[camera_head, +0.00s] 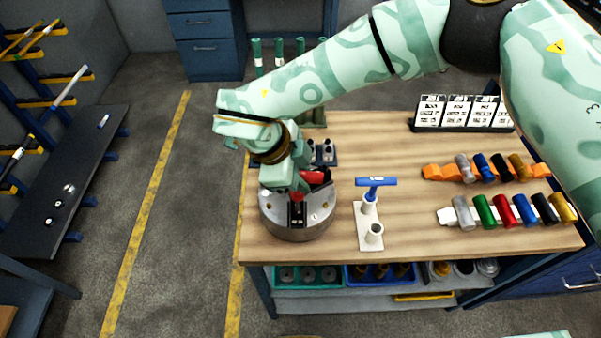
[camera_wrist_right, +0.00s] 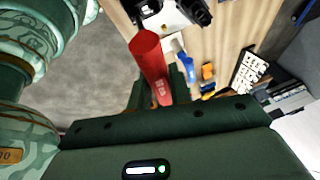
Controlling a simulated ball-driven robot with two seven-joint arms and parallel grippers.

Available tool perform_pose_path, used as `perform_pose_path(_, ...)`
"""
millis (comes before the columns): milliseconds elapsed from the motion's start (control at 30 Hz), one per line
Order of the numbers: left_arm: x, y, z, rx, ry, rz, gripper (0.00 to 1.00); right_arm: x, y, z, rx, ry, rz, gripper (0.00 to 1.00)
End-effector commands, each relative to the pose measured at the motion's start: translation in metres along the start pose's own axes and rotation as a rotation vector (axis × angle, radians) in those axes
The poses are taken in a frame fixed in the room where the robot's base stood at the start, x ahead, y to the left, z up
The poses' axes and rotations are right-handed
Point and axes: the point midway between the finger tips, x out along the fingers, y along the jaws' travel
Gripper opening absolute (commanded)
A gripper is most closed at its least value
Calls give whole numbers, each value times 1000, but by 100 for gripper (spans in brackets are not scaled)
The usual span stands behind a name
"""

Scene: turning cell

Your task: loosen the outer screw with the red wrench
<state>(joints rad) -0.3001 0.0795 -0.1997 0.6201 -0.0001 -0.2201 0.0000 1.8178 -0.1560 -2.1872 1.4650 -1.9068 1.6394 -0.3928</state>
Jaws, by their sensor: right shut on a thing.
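The red wrench (camera_head: 315,177) is in my right gripper (camera_head: 299,190), over the round grey metal chuck (camera_head: 290,230) at the left front of the table. The gripper covers part of the wrench and of the chuck's top. The red handle also shows in the right wrist view (camera_wrist_right: 149,62), standing out beside the gripper body. The wrench's tip is hidden, so I cannot tell whether it sits in the outer screw. Which mark on the chuck is that screw is too small to tell. My left gripper is not in view.
A blue T-handled wrench (camera_head: 376,183) stands in a white holder (camera_head: 366,240) right of the chuck. Racks of coloured cylinders (camera_head: 503,211) lie at the right, with a card stand (camera_head: 462,113) behind. Bare wood (camera_head: 400,145) lies between. A shelf with bins (camera_head: 306,277) is below.

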Motion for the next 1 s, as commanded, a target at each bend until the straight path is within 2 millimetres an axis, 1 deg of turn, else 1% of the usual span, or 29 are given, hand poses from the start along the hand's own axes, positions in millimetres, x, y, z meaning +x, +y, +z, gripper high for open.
perform_pose_path(133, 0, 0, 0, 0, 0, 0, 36, 0, 0, 0, -10, -2, -5, 0)
perform_pose_path(233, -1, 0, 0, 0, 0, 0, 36, -1, -2, -1, -157, -33, -67, 0)
perform_pose_path(300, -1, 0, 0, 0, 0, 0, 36, 0, -2, 0, -217, -46, -92, 0)
perform_pose_path(500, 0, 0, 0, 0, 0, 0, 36, 0, -3, 0, -231, -50, -98, 0)
perform_pose_path(633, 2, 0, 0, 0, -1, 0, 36, 1, -4, 0, -408, -87, -171, 0)
perform_pose_path(700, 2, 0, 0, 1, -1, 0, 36, 0, -4, 1, -441, -94, -183, 0)
perform_pose_path(867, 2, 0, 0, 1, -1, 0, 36, 0, -4, 1, -439, -94, -183, 0)
perform_pose_path(933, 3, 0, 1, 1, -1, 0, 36, 1, -5, 1, -485, -104, -202, 0)
perform_pose_path(1000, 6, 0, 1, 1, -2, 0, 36, 1, -5, 1, -569, -122, -237, 0)
